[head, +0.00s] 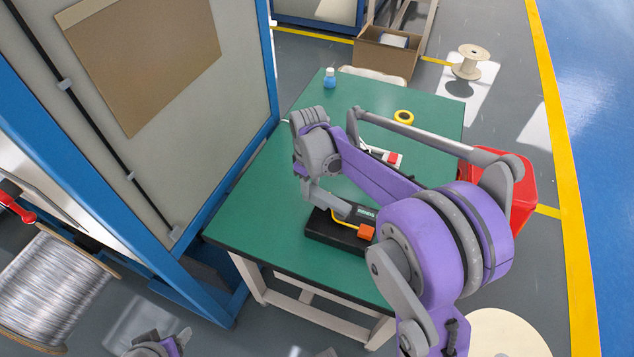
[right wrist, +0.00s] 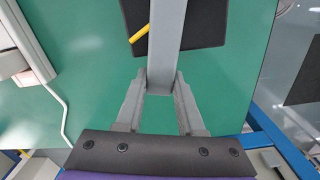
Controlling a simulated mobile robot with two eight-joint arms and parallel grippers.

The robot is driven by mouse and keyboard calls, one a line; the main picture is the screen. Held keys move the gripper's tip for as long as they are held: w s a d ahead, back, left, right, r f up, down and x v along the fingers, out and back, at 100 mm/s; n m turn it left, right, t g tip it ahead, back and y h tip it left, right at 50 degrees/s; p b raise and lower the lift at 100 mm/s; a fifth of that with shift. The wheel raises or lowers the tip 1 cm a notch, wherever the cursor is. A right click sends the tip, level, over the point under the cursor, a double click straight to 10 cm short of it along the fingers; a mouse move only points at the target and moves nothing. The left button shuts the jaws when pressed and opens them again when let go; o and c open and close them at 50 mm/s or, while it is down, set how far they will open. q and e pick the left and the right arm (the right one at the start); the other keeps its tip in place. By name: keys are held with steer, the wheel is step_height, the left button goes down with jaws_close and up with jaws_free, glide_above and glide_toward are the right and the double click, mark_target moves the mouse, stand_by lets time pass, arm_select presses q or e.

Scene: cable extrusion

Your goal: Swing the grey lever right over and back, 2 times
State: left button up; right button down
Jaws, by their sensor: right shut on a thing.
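The grey lever (head: 328,201) belongs to a black device (head: 322,232) on the green table. In the head view it reaches from the device toward the left, up to my right gripper (head: 307,186). In the right wrist view the lever (right wrist: 167,45) runs down from the black base (right wrist: 208,22) to between the two fingers of my right gripper (right wrist: 161,85), which is shut on its end. The hand partly hides the lever in the head view.
The device also carries a yellow bar (head: 346,220) and an orange block (head: 366,232). A blue bottle (head: 330,79), yellow tape roll (head: 403,117) and a white-and-red device (head: 394,159) stand farther back on the green table (head: 255,200). A blue-framed cabinet borders the table's left side.

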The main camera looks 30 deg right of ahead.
steer(key=a+n, duration=0.1)
steer(key=s+a+n, duration=0.1)
steer(key=n, duration=0.1)
steer(key=shift+s+a, duration=0.1)
steer(key=shift+s, duration=0.2)
steer(key=s+a+n, duration=0.1)
steer(key=n, duration=0.1)
steer(key=shift+s+a+n, duration=0.3)
steer(key=shift+s, duration=0.1)
steer(key=s+n, duration=0.1)
steer(key=s+a+n, duration=0.1)
steer(key=n, duration=0.1)
steer(key=shift+s+a+b, duration=0.15)
steer(key=shift+s+b, duration=0.15)
steer(key=shift+b, duration=0.05)
steer(key=shift+s+a+n, duration=0.2)
steer(key=shift+s+n, duration=1.1)
steer(key=shift+n, duration=0.5)
steer(key=shift+s, duration=0.1)
steer(key=c, duration=0.5)
jaws_free()
